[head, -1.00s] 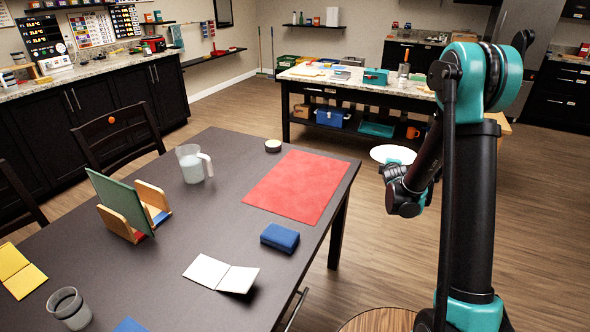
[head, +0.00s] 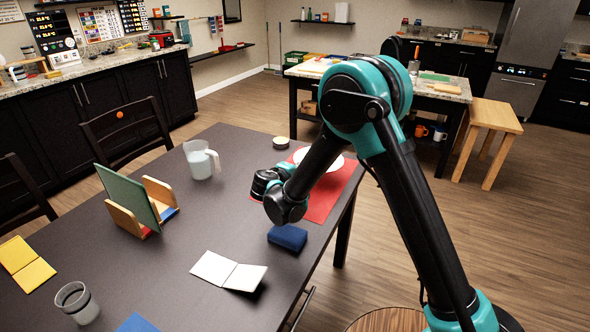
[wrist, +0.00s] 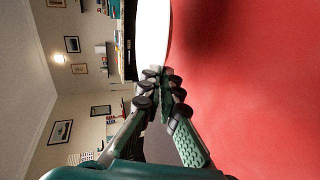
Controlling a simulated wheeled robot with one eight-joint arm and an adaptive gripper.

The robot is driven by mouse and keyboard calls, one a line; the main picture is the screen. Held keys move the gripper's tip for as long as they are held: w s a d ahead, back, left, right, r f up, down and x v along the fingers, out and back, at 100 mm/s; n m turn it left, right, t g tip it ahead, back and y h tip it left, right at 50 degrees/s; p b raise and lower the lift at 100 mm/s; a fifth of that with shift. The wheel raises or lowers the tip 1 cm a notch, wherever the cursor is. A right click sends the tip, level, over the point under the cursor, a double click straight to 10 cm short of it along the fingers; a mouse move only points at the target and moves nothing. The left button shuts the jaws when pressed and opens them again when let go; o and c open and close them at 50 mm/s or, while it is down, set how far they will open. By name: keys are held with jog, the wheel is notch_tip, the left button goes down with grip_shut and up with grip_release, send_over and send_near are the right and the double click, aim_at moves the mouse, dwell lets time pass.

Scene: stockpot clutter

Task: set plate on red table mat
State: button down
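The white plate (head: 301,154) is over the far part of the red table mat (head: 322,203) in the head view, partly hidden by my arm. In the wrist view the plate (wrist: 152,38) shows nearly edge-on, and the red mat (wrist: 250,80) fills the right side. My gripper (wrist: 162,84) has its fingers closed together on the near rim of the plate. The plate looks about level and close to the mat; I cannot tell whether it touches. My fingertips are hidden behind the arm in the head view.
A blue block-like item (head: 288,237) lies beside the mat's near edge. A small round tub (head: 281,142) stands near its far left corner. A measuring jug (head: 200,160), a wooden holder (head: 140,205) and an open white booklet (head: 228,271) are farther left on the dark table.

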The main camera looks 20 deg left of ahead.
jog(key=shift+s+a+f, duration=0.2)
jog(key=shift+s+f, duration=0.05)
jog(key=shift+f, duration=0.8)
jog(key=shift+s+a+f, duration=0.25)
jog(key=shift+f, duration=0.75)
jog(key=shift+s+a+f, duration=0.2)
jog(key=shift+s+f, duration=0.05)
jog(key=shift+f, duration=0.8)
jog(key=shift+f, duration=0.1)
jog(key=c, duration=1.6)
grip_release()
jog(key=shift+c, duration=0.2)
jog(key=v, duration=1.2)
jog(key=shift+a, duration=0.1)
